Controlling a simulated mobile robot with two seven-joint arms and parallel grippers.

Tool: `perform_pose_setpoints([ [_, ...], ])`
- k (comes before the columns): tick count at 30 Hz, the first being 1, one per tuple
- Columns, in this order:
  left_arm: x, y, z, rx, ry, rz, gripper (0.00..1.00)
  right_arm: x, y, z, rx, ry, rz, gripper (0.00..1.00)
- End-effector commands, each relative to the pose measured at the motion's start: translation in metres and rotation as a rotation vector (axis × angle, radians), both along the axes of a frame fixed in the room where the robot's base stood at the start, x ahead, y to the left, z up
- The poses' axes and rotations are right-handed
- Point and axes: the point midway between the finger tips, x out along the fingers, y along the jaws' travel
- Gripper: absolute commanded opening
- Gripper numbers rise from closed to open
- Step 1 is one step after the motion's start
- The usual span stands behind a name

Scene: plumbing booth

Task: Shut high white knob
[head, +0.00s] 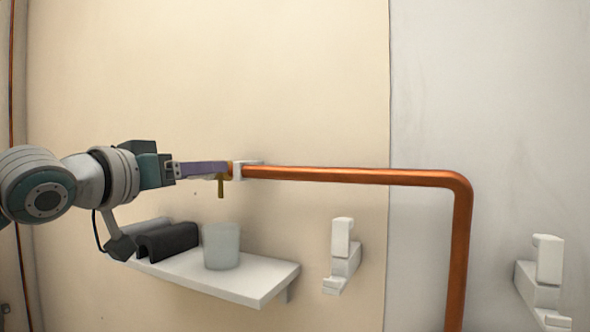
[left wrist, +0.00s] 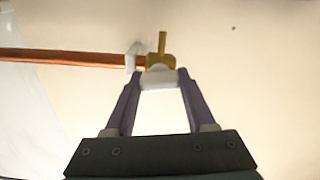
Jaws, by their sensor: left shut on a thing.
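The white knob (left wrist: 160,83) sits on a brass valve at the end of the copper pipe. It shows between my fingertips in the left wrist view and is hidden behind the fingers in the head view. The brass valve (left wrist: 161,61) also shows in the head view, where its spout (head: 221,188) points down. My left gripper (head: 226,170) has purple fingers and reaches in from the left. It is shut on the white knob, with one finger on each side in the left wrist view (left wrist: 161,79). My right gripper is not in view.
The copper pipe (head: 350,175) runs right from the valve through a white clip (head: 248,164), then bends down. Below is a white shelf (head: 255,284) with a pale cup (head: 221,247) and a dark ridged object (head: 168,243). White brackets (head: 342,257) are on the wall.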

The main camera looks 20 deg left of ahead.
Motion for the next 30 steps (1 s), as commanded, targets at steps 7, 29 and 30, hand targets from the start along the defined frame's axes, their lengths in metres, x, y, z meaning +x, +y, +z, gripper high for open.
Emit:
perform_pose_setpoints([
  [7,-0.0001,-0.0007,-0.0001,0.188,-0.016,-0.001,0.00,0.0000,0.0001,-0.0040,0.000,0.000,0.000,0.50],
  [29,0.0000,-0.0008,0.0002,0.196,-0.016,0.000,0.85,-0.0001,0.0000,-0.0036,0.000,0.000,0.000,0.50],
  [30,-0.0005,-0.0007,-0.0002,0.196,-0.016,0.000,0.85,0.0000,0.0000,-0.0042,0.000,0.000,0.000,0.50],
])
